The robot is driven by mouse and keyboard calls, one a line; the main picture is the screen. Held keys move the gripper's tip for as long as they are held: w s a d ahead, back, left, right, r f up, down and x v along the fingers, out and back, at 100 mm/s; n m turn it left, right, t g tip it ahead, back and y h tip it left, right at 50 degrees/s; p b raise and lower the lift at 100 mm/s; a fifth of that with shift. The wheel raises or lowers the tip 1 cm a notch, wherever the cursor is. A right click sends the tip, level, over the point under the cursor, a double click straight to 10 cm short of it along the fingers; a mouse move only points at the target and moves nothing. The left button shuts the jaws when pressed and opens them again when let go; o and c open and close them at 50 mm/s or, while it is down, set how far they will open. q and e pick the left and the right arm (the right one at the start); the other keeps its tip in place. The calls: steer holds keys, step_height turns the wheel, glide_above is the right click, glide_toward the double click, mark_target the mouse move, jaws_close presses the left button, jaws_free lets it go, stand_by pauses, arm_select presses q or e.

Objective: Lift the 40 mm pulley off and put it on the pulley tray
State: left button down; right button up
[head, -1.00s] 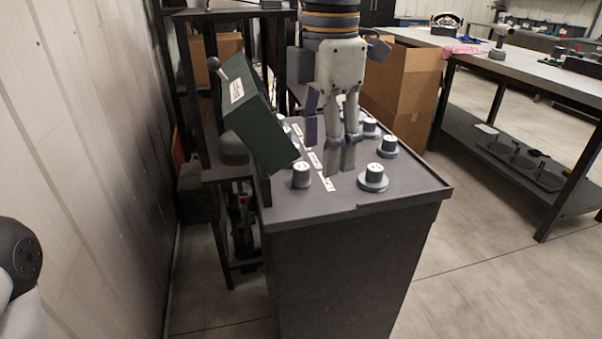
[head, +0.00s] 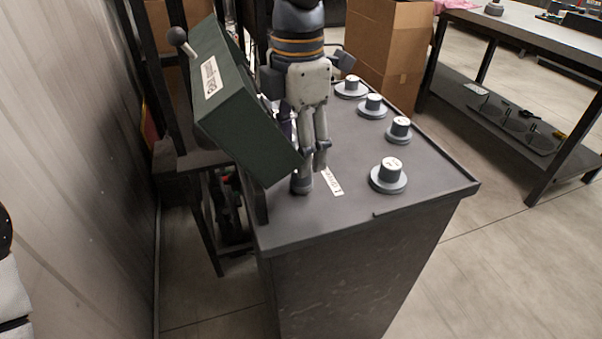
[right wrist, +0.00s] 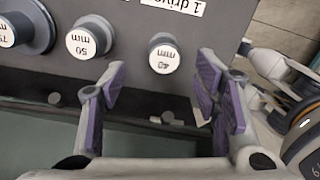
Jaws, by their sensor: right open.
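The 40 mm pulley (right wrist: 165,53) is a small dark grey cylinder with a white marked top. It stands upright on the dark cabinet top; in the head view its lower part (head: 301,187) shows just below my right gripper (head: 312,163). In the right wrist view the open, empty jaws (right wrist: 162,80) are spread to either side of the pulley's line, with the pulley ahead of them. I cannot tell the height gap. My left gripper is not in view.
A 50 mm pulley (right wrist: 88,37) and a larger pulley (right wrist: 33,30) stand in the same row. Several flanged pulleys (head: 389,175) stand along the cabinet's right side. A tilted green box (head: 245,120) is close left of my right gripper. The cabinet top (head: 420,185) has a raised rim.

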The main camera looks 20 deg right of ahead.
steer(key=f, duration=0.4)
steer(key=shift+s+d+f, duration=0.1)
steer(key=shift+s+f, duration=0.15)
steer(key=shift+f, duration=0.05)
steer(key=c, duration=1.2)
steer(key=shift+c, duration=0.2)
steer(key=shift+r, duration=0.1)
step_height(320, 180, up, 22)
steer(key=shift+r+p, duration=0.1)
steer(key=shift+p, duration=0.3)
jaws_close()
